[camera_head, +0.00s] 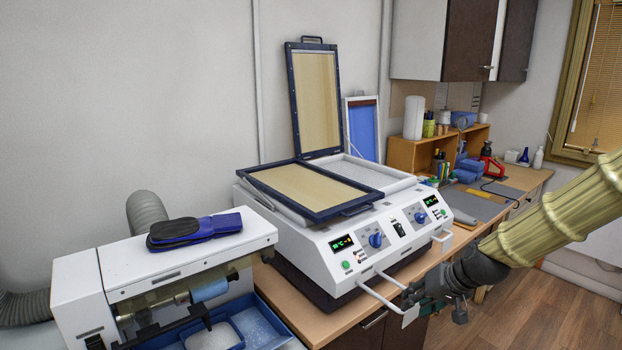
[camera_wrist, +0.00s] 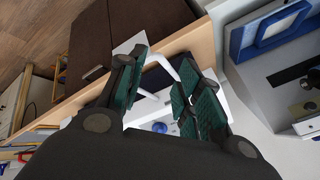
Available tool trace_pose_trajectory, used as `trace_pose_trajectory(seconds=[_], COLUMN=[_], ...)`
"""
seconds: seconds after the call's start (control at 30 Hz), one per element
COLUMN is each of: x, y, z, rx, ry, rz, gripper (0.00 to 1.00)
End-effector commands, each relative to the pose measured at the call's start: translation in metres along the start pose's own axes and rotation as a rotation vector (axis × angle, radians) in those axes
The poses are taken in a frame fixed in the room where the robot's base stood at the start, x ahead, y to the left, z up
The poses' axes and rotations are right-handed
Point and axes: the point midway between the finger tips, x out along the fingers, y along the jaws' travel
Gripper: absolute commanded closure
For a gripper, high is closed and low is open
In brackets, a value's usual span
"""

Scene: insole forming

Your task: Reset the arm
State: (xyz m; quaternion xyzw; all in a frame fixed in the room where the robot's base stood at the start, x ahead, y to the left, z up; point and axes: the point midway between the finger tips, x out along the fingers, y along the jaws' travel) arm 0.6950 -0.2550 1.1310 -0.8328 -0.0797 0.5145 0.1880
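My gripper (camera_head: 412,296) is at the front of the white forming machine (camera_head: 318,250), close to its left front handle (camera_head: 378,292). In the wrist view my gripper (camera_wrist: 166,72) has its two dark green padded fingers apart. A white handle (camera_wrist: 150,92) shows in the gap between them; I cannot tell whether they touch it. Nothing is clearly held. My arm (camera_head: 555,215) comes in from the right. The machine's left blue-framed lid (camera_head: 315,190) lies flat, and another blue-framed lid (camera_head: 317,100) stands raised behind.
A white grinding unit (camera_head: 160,265) with blue-and-black insoles (camera_head: 195,230) on top stands at left, above a blue tray (camera_head: 262,325). The wooden bench (camera_head: 335,325) edge and a dark cabinet lie below my gripper. Tools and a wooden shelf (camera_head: 405,155) are behind. Open floor (camera_head: 545,310) is at right.

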Motion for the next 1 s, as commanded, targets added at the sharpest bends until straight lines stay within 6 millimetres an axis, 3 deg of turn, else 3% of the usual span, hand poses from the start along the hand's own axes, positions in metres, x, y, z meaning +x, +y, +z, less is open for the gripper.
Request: trace_pose_trajectory(seconds=[0.03, 0.2, 0.5, 0.73, 1.0], x=[0.016, 0.058, 0.116, 0.144, 0.158], y=[0.007, 0.028, 0.066, 0.093, 0.121], z=[0.017, 0.067, 0.17, 0.255, 0.358], rx=[0.001, 0.005, 0.0, -0.018, -0.049], ry=[-0.022, -0.071, -0.162, -0.233, -0.32], rz=[0.019, 0.078, 0.179, 0.248, 0.316], gripper=[0.65, 0.65, 0.65, 0.65, 0.65])
